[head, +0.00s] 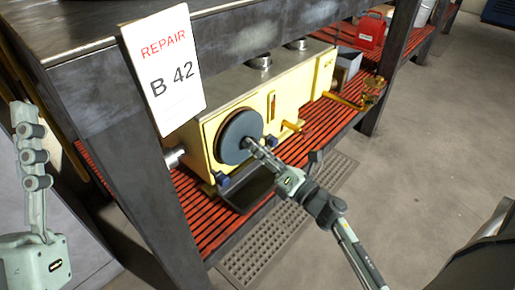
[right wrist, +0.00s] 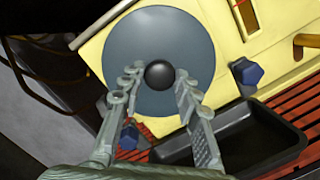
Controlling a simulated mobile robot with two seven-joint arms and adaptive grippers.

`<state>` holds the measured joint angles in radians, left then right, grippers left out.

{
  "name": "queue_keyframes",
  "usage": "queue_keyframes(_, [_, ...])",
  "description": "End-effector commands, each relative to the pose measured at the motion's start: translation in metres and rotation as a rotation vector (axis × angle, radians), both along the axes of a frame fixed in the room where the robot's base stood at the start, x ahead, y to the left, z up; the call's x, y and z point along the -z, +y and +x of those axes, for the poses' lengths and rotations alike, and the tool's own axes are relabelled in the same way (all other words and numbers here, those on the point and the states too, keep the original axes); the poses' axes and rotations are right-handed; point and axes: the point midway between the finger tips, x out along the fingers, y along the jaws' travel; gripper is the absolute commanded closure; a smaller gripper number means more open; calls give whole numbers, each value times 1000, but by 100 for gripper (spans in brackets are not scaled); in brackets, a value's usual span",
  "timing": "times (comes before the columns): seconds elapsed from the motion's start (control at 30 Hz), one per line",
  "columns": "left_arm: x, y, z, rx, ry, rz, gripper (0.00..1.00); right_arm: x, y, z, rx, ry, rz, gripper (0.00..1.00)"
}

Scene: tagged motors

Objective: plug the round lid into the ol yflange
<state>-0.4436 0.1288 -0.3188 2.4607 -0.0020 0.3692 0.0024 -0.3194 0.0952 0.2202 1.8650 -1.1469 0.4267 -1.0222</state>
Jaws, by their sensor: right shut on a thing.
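The round lid (head: 236,138) is a blue-grey disc with a black knob. It stands upright against the front face of the yellow motor housing (head: 277,90). My right gripper (head: 253,146) is shut on the lid's knob; in the right wrist view its fingers (right wrist: 158,78) stand on either side of the knob, in front of the lid (right wrist: 160,30). The lid covers the oily flange behind it, so I cannot tell how deep it sits. My left gripper (head: 30,115) is at the left edge of the head view, away from the motor; its opening is unclear.
A sign reading "REPAIR B 42" (head: 165,70) hangs from the bench frame near the motor. Blue knobs (right wrist: 246,72) sit beside the lid. A black tray (right wrist: 250,135) lies below on the red slatted shelf (head: 205,215). Open floor (head: 430,120) is at right.

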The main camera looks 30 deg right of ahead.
Motion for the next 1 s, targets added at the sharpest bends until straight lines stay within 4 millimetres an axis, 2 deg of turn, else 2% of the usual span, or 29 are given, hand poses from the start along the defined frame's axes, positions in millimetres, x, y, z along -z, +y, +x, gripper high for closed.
queue_keyframes(0.9, [0,0,0,0,3,-2,60,-2,4,10,-1,-3,1,94])
queue_keyframes(0.93, [0,0,0,0,3,-2,60,-2,4,10,-1,-3,1,67])
queue_keyframes(1.0, [0,0,0,0,3,-2,60,-2,4,10,0,-3,1,58])
